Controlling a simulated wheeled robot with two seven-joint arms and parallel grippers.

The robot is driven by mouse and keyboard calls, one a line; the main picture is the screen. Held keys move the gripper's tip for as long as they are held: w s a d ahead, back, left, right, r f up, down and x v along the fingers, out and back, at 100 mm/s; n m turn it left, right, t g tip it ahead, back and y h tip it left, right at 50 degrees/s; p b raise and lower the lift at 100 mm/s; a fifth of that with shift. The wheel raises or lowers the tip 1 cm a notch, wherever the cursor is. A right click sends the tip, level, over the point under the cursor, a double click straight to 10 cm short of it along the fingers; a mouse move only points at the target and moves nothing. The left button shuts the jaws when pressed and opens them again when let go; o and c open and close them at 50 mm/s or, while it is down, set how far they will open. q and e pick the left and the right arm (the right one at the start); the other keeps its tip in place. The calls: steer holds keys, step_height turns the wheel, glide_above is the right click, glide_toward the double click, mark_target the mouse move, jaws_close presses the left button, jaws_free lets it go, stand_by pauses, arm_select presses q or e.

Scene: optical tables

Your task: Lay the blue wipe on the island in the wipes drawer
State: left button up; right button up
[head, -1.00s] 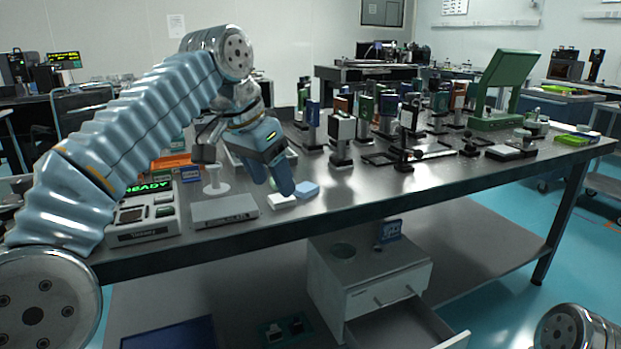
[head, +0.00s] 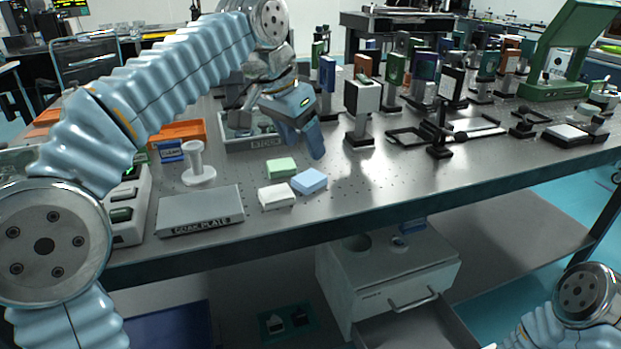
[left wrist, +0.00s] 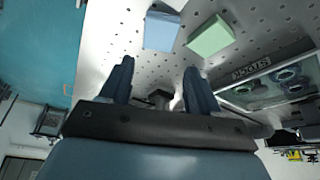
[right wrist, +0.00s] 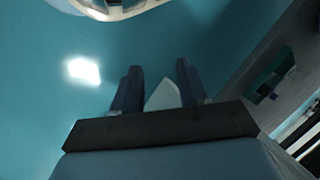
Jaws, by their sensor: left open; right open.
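The blue wipe (head: 309,181) lies flat on the island top (head: 390,185), beside a green wipe (head: 281,168) and a white wipe (head: 276,195). It also shows in the left wrist view (left wrist: 161,30), beyond my fingertips. My left gripper (head: 318,152) is open and empty, above the table behind the blue wipe and apart from it. In the left wrist view its fingers (left wrist: 160,72) stand apart. My right gripper (right wrist: 158,80) is open and empty, low over the blue floor. A white drawer cabinet (head: 385,270) stands below the table; its lower drawer (head: 410,325) is pulled out.
A grey plate (head: 200,208), a white spool-like stand (head: 198,165) and a tray labelled STOCK (head: 250,140) surround the wipes. The table's front right stretch is clear.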

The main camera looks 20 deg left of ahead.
mark_target(315, 174)
arm_select(q)
steer(key=x, duration=0.7)
steer(key=shift+s+f, duration=0.3)
steer(key=shift+s, duration=0.05)
steer(key=shift+c, duration=0.3)
steer(key=c, duration=0.8)
steer(key=shift+r, duration=0.15)
